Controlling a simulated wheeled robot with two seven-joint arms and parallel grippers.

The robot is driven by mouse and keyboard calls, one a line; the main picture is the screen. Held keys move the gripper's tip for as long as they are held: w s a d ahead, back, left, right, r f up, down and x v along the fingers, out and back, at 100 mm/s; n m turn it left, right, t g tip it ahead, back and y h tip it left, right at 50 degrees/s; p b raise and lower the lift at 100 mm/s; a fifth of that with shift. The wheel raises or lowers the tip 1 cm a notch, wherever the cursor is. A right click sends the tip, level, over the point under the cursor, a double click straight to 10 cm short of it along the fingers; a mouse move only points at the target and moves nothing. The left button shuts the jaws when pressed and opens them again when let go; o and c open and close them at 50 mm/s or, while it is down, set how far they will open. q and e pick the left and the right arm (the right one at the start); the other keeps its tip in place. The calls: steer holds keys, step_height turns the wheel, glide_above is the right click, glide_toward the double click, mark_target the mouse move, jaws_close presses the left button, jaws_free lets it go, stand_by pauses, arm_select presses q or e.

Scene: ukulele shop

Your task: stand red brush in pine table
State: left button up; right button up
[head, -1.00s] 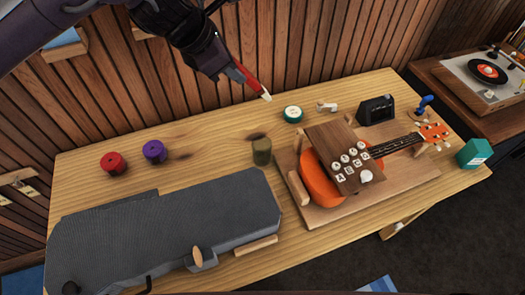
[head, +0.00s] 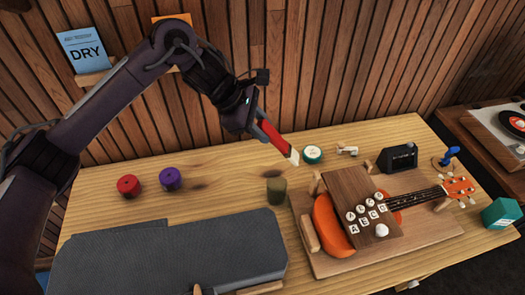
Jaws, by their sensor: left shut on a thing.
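The red brush (head: 279,138) has a red handle and a pale tip. My left gripper (head: 262,127) is shut on its upper end and holds it tilted, tip pointing down and right. The tip shows just left of a small green-and-white tin (head: 313,154) and seems to be above the pine table (head: 225,165); the gap cannot be told exactly. The pine table is light wood with dark spots. An olive, see-through-looking cup (head: 277,190) stands on it below the brush. My right gripper is not in view.
A red pot (head: 128,186) and a purple pot (head: 170,179) stand at the back left. An orange ukulele (head: 330,223) lies on a board at right under a lettered wooden block (head: 362,200). A slatted wall (head: 330,70) rises behind.

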arm_select(q)
step_height(320, 180, down, 9)
steer(key=p, duration=0.2)
steer(key=shift+r+p, duration=0.15)
steer(key=shift+p, duration=0.15)
